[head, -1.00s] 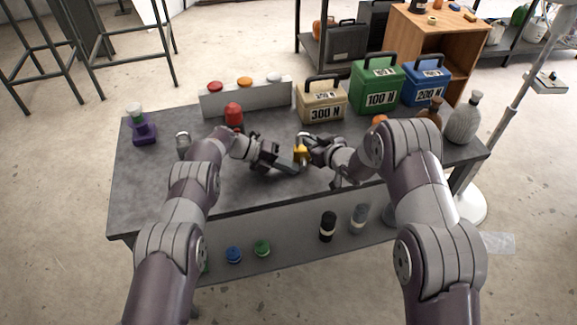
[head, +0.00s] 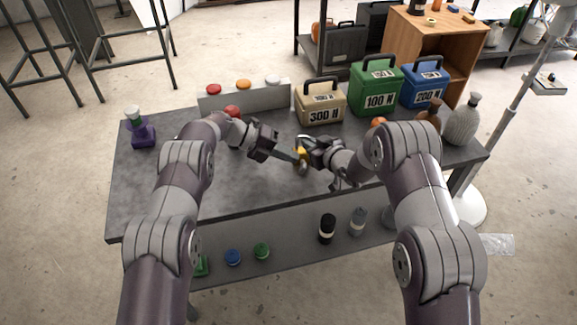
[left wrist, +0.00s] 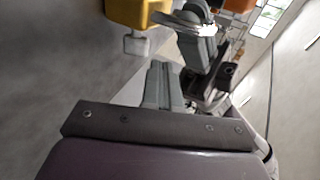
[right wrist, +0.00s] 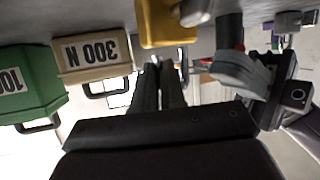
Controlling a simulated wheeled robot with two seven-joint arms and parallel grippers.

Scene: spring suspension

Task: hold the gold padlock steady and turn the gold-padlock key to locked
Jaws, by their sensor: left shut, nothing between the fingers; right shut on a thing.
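The gold padlock (head: 300,153) is at mid-table, in front of my right gripper (head: 306,147). It shows at the top left of the left wrist view (left wrist: 132,12) and the top of the right wrist view (right wrist: 160,25). My right gripper is shut on it, apparently at the silver shackle (left wrist: 185,22). The silver key (head: 302,168) sticks out of the padlock; its bow shows in the left wrist view (left wrist: 137,44). I cannot tell its turn position. My left gripper (head: 296,160) is shut and empty, its tips close beside the padlock and key. Contact is unclear.
Behind the grippers stand a tan 300 N box (head: 320,105), a green 100 N box (head: 376,88) and a blue 200 N box (head: 425,85). A grey block with coloured buttons (head: 243,96) is at back left. The front of the table (head: 240,190) is clear.

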